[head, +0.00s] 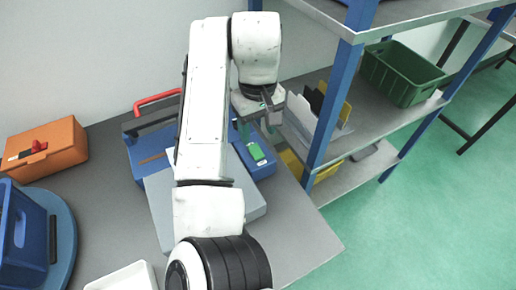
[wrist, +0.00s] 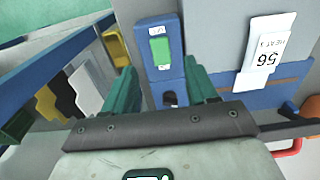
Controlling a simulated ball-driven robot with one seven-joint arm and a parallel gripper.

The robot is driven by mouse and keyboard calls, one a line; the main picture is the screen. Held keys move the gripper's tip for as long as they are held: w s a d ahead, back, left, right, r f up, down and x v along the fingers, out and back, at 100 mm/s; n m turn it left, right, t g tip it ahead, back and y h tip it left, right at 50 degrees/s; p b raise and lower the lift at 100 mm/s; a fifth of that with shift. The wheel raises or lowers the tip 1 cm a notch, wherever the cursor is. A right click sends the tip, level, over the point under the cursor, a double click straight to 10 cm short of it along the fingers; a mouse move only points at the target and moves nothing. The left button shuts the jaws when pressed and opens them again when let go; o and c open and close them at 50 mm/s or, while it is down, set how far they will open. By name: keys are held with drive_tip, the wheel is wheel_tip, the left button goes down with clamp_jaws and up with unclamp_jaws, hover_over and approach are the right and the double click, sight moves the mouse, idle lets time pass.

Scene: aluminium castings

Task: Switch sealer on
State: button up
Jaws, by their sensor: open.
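The sealer (head: 136,165) is a blue machine with a red handle (head: 157,100) and a grey top, standing on the grey bench. Its green switch (head: 256,151) sits on a blue panel at its right end. In the wrist view the green switch (wrist: 159,51) is above and between my fingertips, with a small white label over it. I cannot tell whether it is on or off. My gripper (head: 258,125) is open and empty, close to the panel; its green fingers (wrist: 161,84) straddle the panel's line in the wrist view. My arm hides part of the sealer.
A blue-posted shelf rack (head: 336,95) stands close right of my gripper, holding upright plates and a green crate (head: 400,72). An orange box (head: 47,148) and a blue bin (head: 22,235) are on the left. A white tag (wrist: 265,52) hangs on the sealer.

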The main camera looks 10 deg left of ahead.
sight(258, 154)
wheel_tip(258, 154, down, 8)
drive_tip(key=shift+r+p, duration=0.15)
drive_tip(key=shift+p, duration=0.15)
